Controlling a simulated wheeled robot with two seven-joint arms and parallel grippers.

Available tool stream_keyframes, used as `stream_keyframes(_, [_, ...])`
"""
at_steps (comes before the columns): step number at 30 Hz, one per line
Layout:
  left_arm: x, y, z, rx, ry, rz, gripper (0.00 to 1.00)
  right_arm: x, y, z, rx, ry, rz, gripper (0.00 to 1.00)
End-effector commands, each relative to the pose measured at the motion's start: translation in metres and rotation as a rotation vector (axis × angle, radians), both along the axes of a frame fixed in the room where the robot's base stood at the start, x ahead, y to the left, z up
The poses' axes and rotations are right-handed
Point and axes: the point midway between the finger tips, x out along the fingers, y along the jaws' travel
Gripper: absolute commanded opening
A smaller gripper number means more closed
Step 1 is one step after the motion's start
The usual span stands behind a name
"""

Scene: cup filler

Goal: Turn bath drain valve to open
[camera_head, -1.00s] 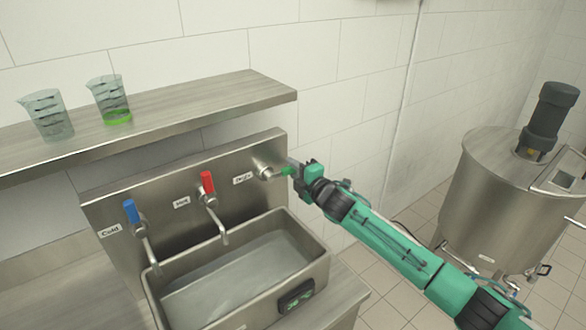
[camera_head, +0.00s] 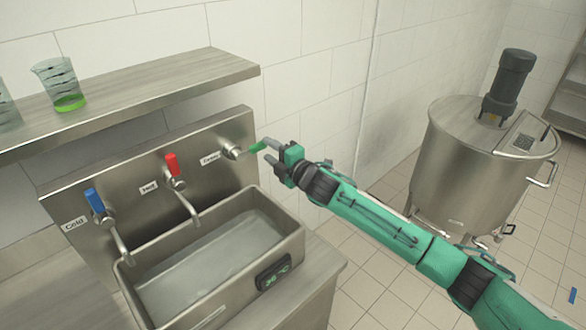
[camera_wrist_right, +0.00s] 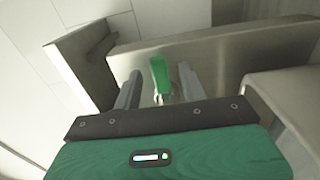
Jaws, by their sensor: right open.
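The drain valve (camera_head: 233,152) is on the steel back panel, right of the hot tap, beside a label. Its green handle (camera_head: 257,148) sticks out to the right of the metal stem. My right gripper (camera_head: 269,151) is just at the handle's outer end. In the right wrist view, the green handle (camera_wrist_right: 159,74) shows between the two open grey fingers (camera_wrist_right: 158,72), with a gap on each side. My left gripper is not in view.
A blue-handled cold tap (camera_head: 95,202) and a red-handled hot tap (camera_head: 172,164) stand over the steel basin (camera_head: 292,240), which holds water. A shelf (camera_head: 190,80) above carries beakers (camera_head: 60,84). A steel tank (camera_head: 470,170) stands right, with bare floor between.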

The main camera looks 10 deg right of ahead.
Motion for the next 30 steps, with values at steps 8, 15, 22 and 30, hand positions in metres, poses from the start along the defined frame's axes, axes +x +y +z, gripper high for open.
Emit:
stream_keyframes(8, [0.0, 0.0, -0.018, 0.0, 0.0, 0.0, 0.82, -0.041, -0.031, -0.003, -0.001, 0.0, 0.0, 0.42])
stream_keyframes(15, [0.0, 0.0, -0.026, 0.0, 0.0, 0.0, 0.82, -0.068, -0.051, -0.002, 0.0, 0.001, -0.001, 0.42])
stream_keyframes(22, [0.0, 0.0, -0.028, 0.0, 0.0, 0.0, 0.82, -0.078, -0.057, -0.001, 0.001, 0.002, 0.0, 0.42])
stream_keyframes(30, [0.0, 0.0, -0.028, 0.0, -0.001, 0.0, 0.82, -0.078, -0.058, 0.0, 0.001, 0.002, -0.001, 0.42])
